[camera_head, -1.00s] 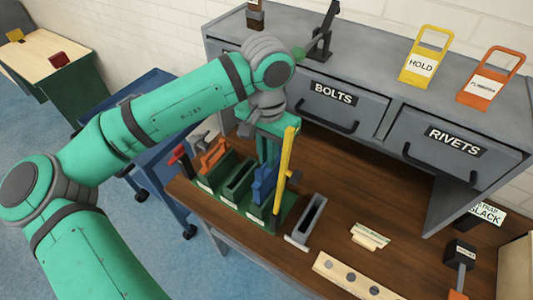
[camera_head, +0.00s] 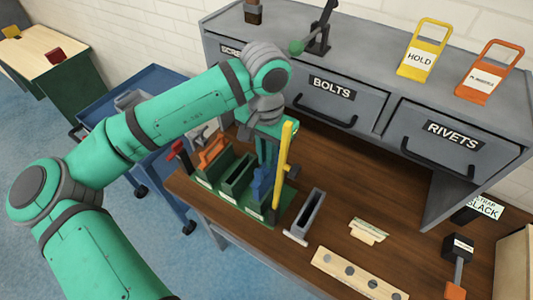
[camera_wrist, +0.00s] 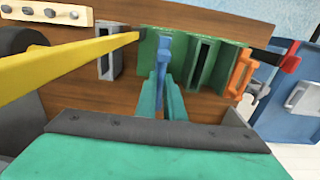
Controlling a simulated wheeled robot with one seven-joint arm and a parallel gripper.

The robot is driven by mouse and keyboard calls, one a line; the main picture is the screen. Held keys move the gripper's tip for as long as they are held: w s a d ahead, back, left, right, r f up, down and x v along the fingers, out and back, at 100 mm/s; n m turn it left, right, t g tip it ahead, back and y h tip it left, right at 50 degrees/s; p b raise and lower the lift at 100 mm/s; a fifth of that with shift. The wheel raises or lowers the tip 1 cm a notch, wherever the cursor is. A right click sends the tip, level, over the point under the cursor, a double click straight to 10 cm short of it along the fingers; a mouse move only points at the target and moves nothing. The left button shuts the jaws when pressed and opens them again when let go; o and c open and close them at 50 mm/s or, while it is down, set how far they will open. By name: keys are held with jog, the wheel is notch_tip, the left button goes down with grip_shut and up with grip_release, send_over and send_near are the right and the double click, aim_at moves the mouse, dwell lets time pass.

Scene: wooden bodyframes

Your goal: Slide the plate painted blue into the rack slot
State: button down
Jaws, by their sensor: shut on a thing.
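My gripper (camera_head: 266,160) points down over the green rack (camera_head: 231,199) on the brown workbench. Its teal fingers are shut on the blue plate (camera_head: 262,184), which shows between the fingertips in the wrist view (camera_wrist: 163,48). The blue plate is roughly upright at the rack's right-hand part in the head view. Its lower edge is hard to make out, so I cannot tell how deep it sits in a slot. An orange plate (camera_head: 213,150) stands at the rack's left part, and a dark open slot (camera_head: 238,175) lies between the two.
A tall yellow bar (camera_head: 285,150) stands close beside my gripper on the right. A grey slotted holder (camera_head: 308,214) is right of the rack. A red-handled thing (camera_head: 178,149) is at its left. Grey drawers (camera_head: 331,105) rise behind; a pale holed strip (camera_head: 350,275) lies in front.

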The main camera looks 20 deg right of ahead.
aim_at(266, 170)
jog(key=shift+f, duration=3.1)
jog(key=shift+f, duration=0.65)
jog(key=c, duration=1.8)
grip_release()
notch_tip(266, 170, up, 11)
jog(key=shift+f, duration=0.1)
